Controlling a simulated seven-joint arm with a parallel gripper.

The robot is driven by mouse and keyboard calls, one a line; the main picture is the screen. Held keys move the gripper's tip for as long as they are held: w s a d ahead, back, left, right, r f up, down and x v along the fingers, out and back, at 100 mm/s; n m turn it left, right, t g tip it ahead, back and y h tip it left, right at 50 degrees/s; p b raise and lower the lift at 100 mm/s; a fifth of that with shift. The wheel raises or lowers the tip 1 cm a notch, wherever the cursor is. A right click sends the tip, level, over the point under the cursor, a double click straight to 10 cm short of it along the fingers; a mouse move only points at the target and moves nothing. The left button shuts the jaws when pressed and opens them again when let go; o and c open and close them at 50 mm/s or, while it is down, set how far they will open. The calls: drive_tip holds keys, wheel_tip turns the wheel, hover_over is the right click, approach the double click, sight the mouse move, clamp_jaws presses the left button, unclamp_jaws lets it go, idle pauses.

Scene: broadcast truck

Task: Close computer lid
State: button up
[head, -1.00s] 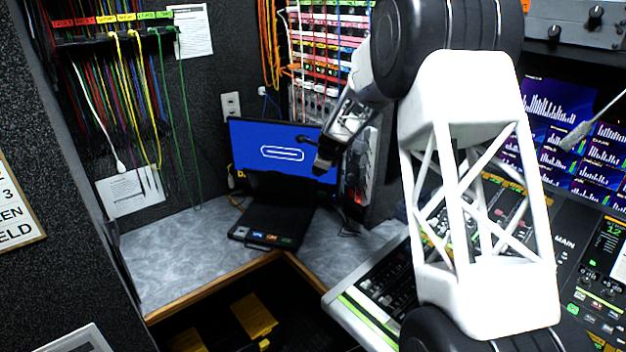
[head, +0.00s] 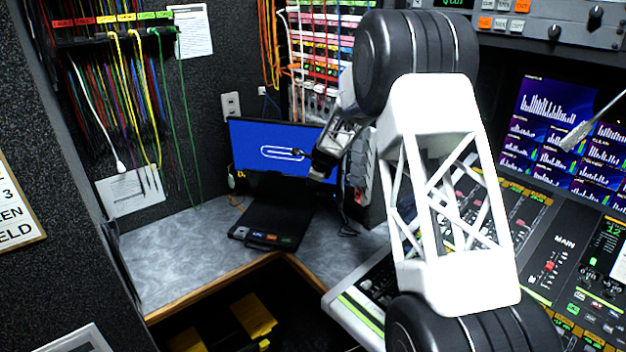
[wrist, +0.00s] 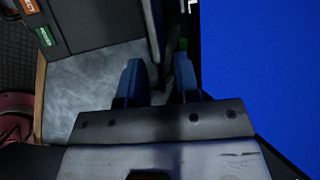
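The computer is a black laptop on the grey corner desk. Its lid (head: 270,150) stands open with a blue screen, and its base (head: 268,226) lies flat with coloured labels along the front edge. My gripper (head: 308,162) is at the right side of the screen and overlaps its right part in the head view. In the wrist view my gripper's two blue fingertips (wrist: 157,75) are apart. The blue screen (wrist: 260,65) fills the right side there, and the base (wrist: 95,20) is at upper left. A dark strip runs between the fingers; I cannot tell whether they touch it.
Bare desk (head: 180,255) lies left of the laptop. A mixing console (head: 500,240) with monitors is on the right, under my arm. Cables (head: 125,100) hang on the left wall, and a patch panel (head: 325,50) with cables stands behind the lid.

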clamp_jaws()
idle(0.4)
drive_tip(key=s+t, duration=0.1)
drive_tip(key=s+f+t, duration=0.1)
drive_tip(key=s, duration=0.1)
drive_tip(key=s+a+f, duration=0.1)
drive_tip(key=shift+s+a+f+n+t, duration=0.1)
drive_tip(key=shift+s+n+t, duration=0.2)
drive_tip(key=shift+t, duration=0.1)
idle(0.7)
idle(0.4)
unclamp_jaws()
drive_tip(key=shift+f, duration=0.1)
